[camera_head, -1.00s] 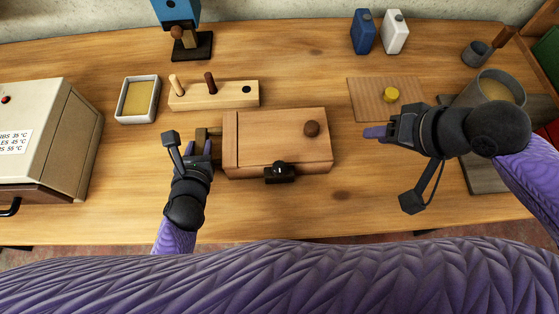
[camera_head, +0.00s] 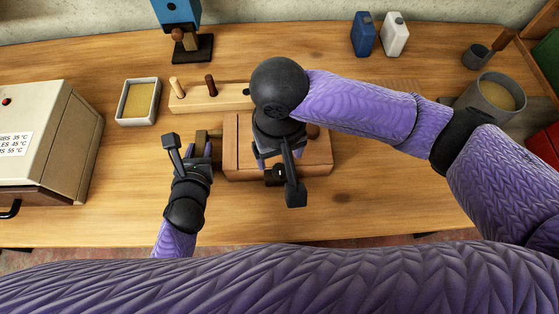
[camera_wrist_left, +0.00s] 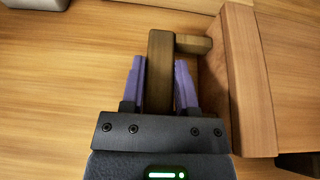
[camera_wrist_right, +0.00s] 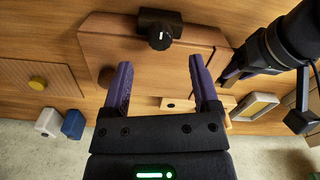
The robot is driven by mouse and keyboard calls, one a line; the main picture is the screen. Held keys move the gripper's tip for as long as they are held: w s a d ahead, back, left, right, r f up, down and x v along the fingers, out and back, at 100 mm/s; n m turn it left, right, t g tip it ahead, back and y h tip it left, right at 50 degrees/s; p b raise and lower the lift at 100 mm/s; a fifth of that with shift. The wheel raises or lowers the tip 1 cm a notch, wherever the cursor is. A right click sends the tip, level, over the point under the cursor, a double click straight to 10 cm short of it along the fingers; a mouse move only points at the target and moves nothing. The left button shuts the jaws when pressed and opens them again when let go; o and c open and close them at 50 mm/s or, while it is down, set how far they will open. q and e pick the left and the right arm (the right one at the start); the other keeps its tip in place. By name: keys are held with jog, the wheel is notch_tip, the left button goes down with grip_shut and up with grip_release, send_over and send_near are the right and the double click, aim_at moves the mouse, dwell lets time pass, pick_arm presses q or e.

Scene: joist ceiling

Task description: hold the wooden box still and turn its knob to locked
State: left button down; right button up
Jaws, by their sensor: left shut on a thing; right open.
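The wooden box (camera_head: 318,158) lies mid-table, partly hidden under my right arm. Its black knob with a white mark is on the front side; it shows clearly in the right wrist view (camera_wrist_right: 160,36), the mark running roughly along the picture's vertical. My left gripper (camera_head: 204,150) is shut on the brown handle (camera_wrist_left: 160,80) at the box's left end, one finger on each side. My right gripper (camera_wrist_right: 161,62) is open and empty above the box, its fingers pointing toward the knob side; they appear apart from the knob. In the head view its fingertips are mostly hidden.
A round brown peg (camera_head: 313,131) stands on the box lid. Behind the box is a pegged wooden block (camera_head: 213,101), with a sponge tray (camera_head: 122,118) to its left. A beige machine (camera_head: 40,140) stands far left. The table front is clear.

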aim_at(280, 168)
notch_tip(280, 168, down, 5)
jog(key=shift+r, duration=0.1)
grip_shut()
dwell(0.3)
